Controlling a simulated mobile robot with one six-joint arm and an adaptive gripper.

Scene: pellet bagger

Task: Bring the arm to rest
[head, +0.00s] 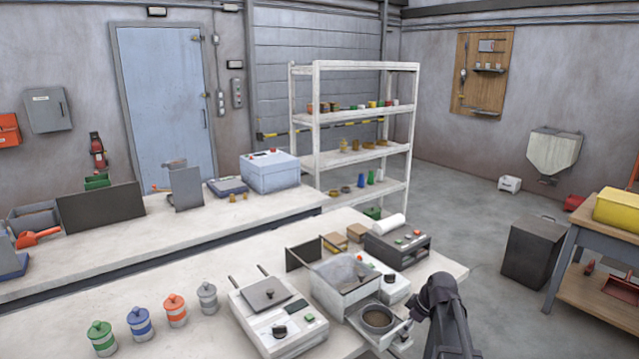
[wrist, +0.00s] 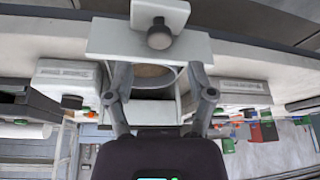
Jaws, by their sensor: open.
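My arm (head: 446,318) rises at the bottom right of the head view, in front of the near bench's right end. My gripper (wrist: 160,78) shows in the wrist view with its two grey fingers spread apart. A round bowl-like opening (wrist: 152,74) in a pale machine part shows beyond and between the fingers; I cannot tell how far off it is. I see nothing gripped. In the head view a drawer with a round dark cup (head: 378,319) stands just left of my arm.
The near bench holds a scale-like device (head: 277,310), an open metal bin (head: 345,285), a dark control box (head: 397,247) and several lidded canisters (head: 141,322). A white shelf (head: 352,159) stands behind. Open floor lies right of the bench, before a dark box (head: 531,252) and a wooden table (head: 590,238).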

